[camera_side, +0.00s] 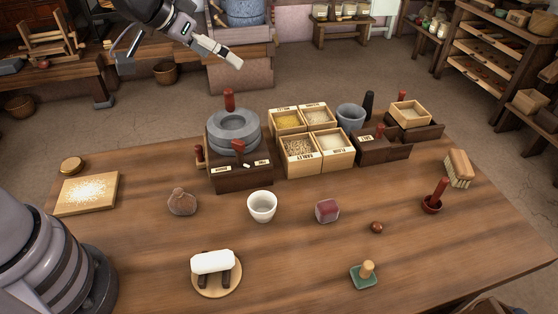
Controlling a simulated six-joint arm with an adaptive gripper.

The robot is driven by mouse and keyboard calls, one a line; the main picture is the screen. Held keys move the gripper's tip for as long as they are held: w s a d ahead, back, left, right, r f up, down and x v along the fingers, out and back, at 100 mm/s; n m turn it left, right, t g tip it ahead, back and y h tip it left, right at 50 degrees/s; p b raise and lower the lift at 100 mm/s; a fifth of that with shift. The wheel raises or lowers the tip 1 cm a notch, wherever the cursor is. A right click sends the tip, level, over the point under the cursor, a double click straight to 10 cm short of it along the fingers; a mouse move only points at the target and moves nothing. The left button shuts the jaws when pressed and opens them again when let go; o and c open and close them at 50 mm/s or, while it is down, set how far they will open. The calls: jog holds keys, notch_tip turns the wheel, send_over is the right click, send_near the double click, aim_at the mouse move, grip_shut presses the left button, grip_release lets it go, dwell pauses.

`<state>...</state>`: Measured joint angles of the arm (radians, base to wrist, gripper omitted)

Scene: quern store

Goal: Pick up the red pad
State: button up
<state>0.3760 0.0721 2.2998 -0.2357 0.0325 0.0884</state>
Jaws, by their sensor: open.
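A small dark red, block-like pad (327,210) with a paler front lies on the wooden table, right of the white cup. My gripper (178,60) is at the top left, high above and behind the table. Its fingers are spread wide with nothing between them. It is well apart from the red pad, which is in full view with nothing touching it.
The white cup (262,206) and a brown ball (377,227) flank the pad. A green knobbed block (364,276) is in front, and a red-handled dish (432,204) is at right. Behind stand grain boxes (299,170) and a stone quern (235,134). Bare tabletop surrounds the pad.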

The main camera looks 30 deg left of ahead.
jog(key=w+d+f, duration=0.4)
jog(key=d+f, duration=0.4)
jog(key=m+t, duration=0.3)
send_over(321, 212)
jog(key=s+a, duration=0.1)
jog(key=a, duration=0.1)
notch_tip(321, 212, down, 17)
jog(key=shift+m+t+h, duration=0.3)
jog(key=shift+m+t, duration=0.3)
jog(key=s+f, duration=0.1)
jog(key=f, duration=0.1)
jog(key=s+f, duration=0.1)
jog(key=f, duration=0.1)
jog(key=s+f, duration=0.1)
jog(key=f, duration=0.1)
jog(key=shift+d+f, duration=0.2)
jog(key=shift+d, duration=0.2)
jog(key=x, duration=0.4)
jog(key=r+x, duration=0.1)
jog(key=x, duration=0.2)
jog(key=shift+w+f, duration=0.1)
jog(key=shift+w, duration=0.25)
jog(key=c, duration=1.5)
